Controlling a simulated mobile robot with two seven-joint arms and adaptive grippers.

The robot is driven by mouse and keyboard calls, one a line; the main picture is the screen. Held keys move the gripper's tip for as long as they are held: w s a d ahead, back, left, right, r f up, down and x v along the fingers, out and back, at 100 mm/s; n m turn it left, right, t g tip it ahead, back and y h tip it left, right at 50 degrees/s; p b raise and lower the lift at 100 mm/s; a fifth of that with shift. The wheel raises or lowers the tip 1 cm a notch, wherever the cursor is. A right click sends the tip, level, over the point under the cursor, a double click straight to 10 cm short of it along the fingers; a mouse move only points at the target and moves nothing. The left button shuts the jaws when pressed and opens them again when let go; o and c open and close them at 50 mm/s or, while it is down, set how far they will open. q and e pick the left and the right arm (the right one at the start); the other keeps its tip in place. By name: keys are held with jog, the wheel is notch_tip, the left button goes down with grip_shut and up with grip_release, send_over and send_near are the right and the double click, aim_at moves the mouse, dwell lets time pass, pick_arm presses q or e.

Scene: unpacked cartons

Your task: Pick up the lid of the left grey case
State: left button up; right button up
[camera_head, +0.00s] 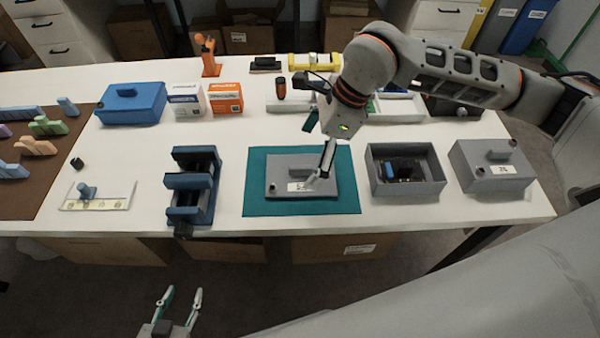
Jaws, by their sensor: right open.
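A flat grey lid (285,178) with a raised handle and a white label lies on the teal mat (255,205) in the middle of the table. The open grey case (435,188), with dark and blue parts inside, stands right of the mat. A second grey case (470,178), to the far right, has its lid on. My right gripper (317,152) is open over the lid, with one finger in front of its label and right part. I cannot tell whether it touches the lid. My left gripper (180,296) is open and empty, below the table's front edge.
A blue vise-like fixture (193,187) stands left of the mat. A blue lidded case (132,104), small boxes (225,97) and a yellow spirit level (313,62) stand further back. A brown mat (40,180) with coloured blocks lies at the left.

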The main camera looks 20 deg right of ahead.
aim_at(303, 167)
jog(key=x, duration=0.4)
jog(key=shift+s+f, duration=0.15)
jog(key=shift+f, duration=0.3)
jog(key=c, duration=1.2)
